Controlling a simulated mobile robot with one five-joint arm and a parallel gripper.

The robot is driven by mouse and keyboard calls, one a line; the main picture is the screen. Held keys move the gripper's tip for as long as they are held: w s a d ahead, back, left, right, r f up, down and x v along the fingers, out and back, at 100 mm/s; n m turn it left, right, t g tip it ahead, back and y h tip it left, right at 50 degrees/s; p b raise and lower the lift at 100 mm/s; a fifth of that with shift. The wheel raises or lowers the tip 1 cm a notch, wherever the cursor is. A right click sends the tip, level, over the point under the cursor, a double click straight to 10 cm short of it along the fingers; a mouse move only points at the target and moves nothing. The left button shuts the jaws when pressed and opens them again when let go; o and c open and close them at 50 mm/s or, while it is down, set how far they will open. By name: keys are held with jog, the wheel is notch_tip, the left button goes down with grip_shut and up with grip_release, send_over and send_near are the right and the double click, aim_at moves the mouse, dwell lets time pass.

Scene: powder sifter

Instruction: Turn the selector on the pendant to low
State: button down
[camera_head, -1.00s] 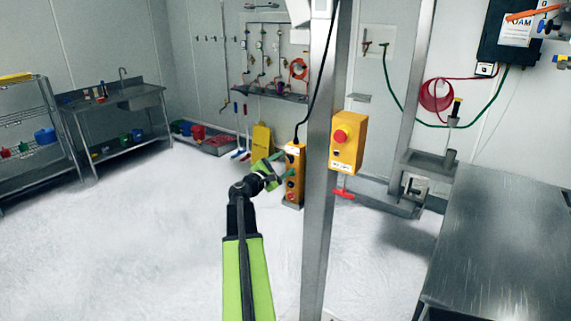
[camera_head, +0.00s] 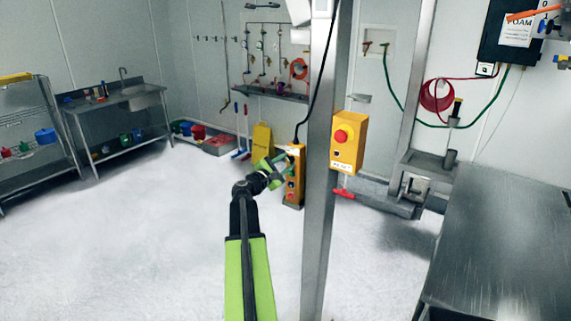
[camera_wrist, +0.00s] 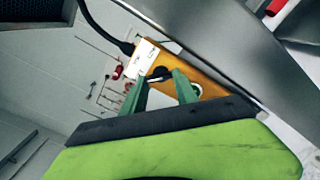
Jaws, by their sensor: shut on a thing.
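The yellow pendant (camera_head: 293,190) hangs from a black cable beside the left side of the steel post. Its face also shows at a slant in the wrist view (camera_wrist: 205,80). The selector is a small black knob (camera_wrist: 160,72) near the cable end of the pendant, below a white label. My gripper (camera_wrist: 160,78) has its green fingers on either side of this knob, shut on it. In the head view my gripper (camera_head: 285,160) reaches the upper face of the pendant from the left. The selector's pointer and setting marks are too small to read.
The steel post (camera_head: 321,180) stands close right of the pendant. A yellow box with a red stop button (camera_head: 347,145) is fixed to it. A steel table (camera_head: 500,240) is at the right. The floor (camera_head: 130,240) at left is clear.

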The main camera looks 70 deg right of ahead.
jog(key=shift+d+m, duration=0.1)
jog(key=shift+m, duration=0.2)
jog(key=shift+s+r+m, duration=0.1)
jog(key=shift+r+m, duration=0.05)
jog(key=shift+m, duration=4.15)
jog(key=shift+s+r+m, duration=0.1)
jog(key=shift+m, duration=4.2)
jog(key=c, duration=0.9)
grip_release()
jog(key=shift+c, duration=0.2)
